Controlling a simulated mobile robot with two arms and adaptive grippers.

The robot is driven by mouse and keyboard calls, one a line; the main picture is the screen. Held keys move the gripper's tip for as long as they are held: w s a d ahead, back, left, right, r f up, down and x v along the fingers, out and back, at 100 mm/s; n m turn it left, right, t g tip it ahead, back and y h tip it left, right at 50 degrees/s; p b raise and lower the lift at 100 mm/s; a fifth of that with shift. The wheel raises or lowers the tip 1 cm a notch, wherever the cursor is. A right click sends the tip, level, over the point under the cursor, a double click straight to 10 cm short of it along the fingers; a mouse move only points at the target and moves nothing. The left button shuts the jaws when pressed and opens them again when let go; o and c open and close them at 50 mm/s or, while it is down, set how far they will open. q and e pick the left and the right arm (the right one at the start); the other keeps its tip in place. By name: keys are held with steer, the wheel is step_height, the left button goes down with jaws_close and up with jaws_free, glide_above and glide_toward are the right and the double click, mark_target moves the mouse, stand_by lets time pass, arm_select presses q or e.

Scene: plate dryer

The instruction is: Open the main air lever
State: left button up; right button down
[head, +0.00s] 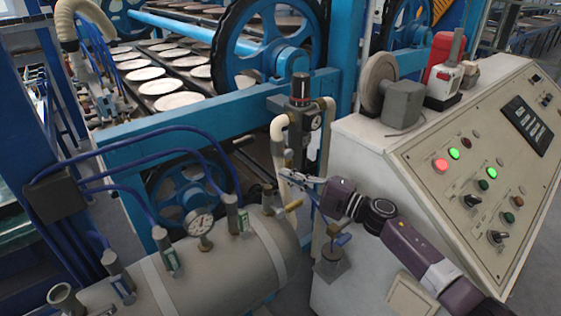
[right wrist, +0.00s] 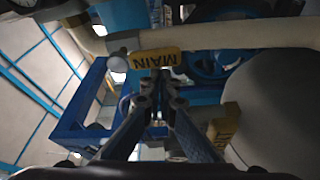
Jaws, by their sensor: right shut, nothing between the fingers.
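The main air lever is a yellow handle marked MAIN (right wrist: 155,59), upside down in the right wrist view. It lies across the view in front of a cream pipe (right wrist: 230,37). In the head view my right gripper (head: 284,174) is beside the upright cream pipe (head: 278,140) above the right end of the grey air tank (head: 245,262). Its fingers are shut and empty. In the right wrist view the fingertips (right wrist: 160,77) are at the lower edge of the handle; whether they touch it is unclear. My left gripper is not in view.
Another yellow handle (head: 293,206) is at the tank's right end, below my right gripper. A pressure gauge (head: 200,223) and blue hoses rise from the tank. The beige control console (head: 440,160) stands close on the right. The blue dryer frame (head: 190,125) is behind.

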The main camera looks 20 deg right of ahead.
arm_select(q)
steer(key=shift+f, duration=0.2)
arm_select(e)
steer(key=shift+w+d, duration=0.15)
steer(key=shift+d, duration=0.15)
stand_by(0.3)
